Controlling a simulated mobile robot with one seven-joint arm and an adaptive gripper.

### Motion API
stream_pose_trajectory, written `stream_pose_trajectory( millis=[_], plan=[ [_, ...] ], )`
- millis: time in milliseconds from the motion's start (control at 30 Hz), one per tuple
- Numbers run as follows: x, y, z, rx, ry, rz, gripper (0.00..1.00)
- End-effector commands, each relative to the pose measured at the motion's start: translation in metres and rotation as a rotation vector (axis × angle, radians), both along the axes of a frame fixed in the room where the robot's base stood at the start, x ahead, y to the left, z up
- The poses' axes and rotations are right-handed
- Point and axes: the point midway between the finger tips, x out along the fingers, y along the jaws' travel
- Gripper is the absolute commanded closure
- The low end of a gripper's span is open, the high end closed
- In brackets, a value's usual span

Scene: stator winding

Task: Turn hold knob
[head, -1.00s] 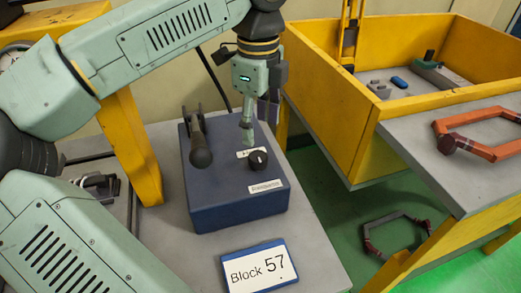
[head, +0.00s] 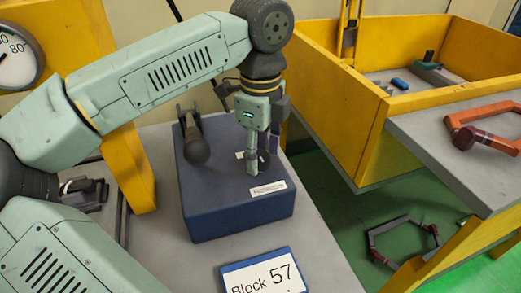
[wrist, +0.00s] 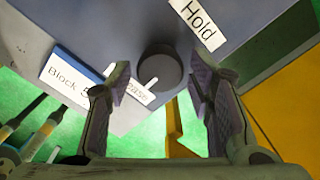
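The dark round knob (wrist: 160,68) is on the blue box (head: 240,215). In the wrist view its white mark points to the lower left, toward a partly hidden label ending in "ease" (wrist: 135,90). A "Hold" label (wrist: 198,24) is at the knob's upper right. My gripper (wrist: 160,80) is open and empty, with one finger on each side of the knob in the picture. I cannot tell whether the fingertips reach down around it. In the head view my gripper (head: 252,168) points down over the box and hides most of the knob.
A black-knobbed lever (head: 197,150) stands on the box left of my gripper. A "Block 57" sign (head: 262,275) is in front of the box. A yellow bin (head: 365,150) and a table with an orange frame part (head: 480,130) are at the right.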

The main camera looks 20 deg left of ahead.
Motion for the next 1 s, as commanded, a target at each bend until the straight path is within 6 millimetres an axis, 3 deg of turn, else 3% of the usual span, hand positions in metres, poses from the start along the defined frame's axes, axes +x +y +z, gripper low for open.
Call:
stream_pose_trajectory(
  millis=[567, 1000],
  plan=[
    [0.0000, 0.0001, 0.0001, 0.000, 0.000, 0.000, 0.93],
    [0.0004, 0.0006, -0.0019, 0.001, -0.001, -0.110, 0.93]
  ],
)
